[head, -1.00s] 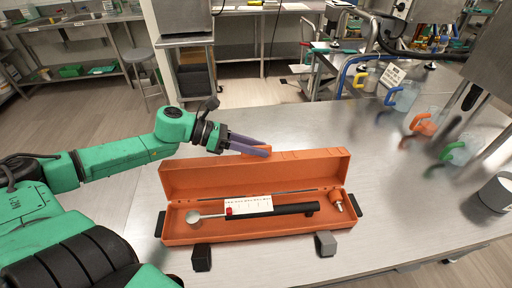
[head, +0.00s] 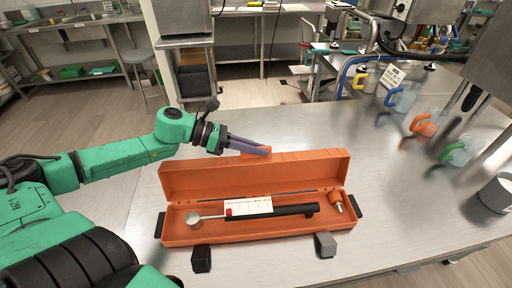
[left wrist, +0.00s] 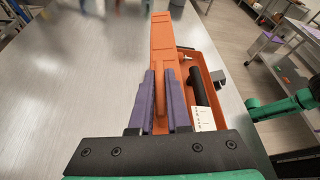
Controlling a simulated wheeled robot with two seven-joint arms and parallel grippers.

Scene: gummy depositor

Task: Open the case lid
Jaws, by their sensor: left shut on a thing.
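The orange case (head: 262,235) lies on the metal table with its lid (head: 310,170) standing up and open along the far side. Inside are a black-handled tool (head: 285,210) with a round silver end, a white printed label and a small orange-and-metal part (head: 336,202). My left gripper (head: 264,151) is at the lid's raised edge. In the left wrist view its purple fingers (left wrist: 161,88) are shut on the lid's orange tab, one on each side. My right gripper is out of view.
Two dark blocks, one black (head: 202,259) and one grey (head: 326,245), are at the case's front. Jugs with coloured handles, including an orange one (head: 424,122), stand at the right.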

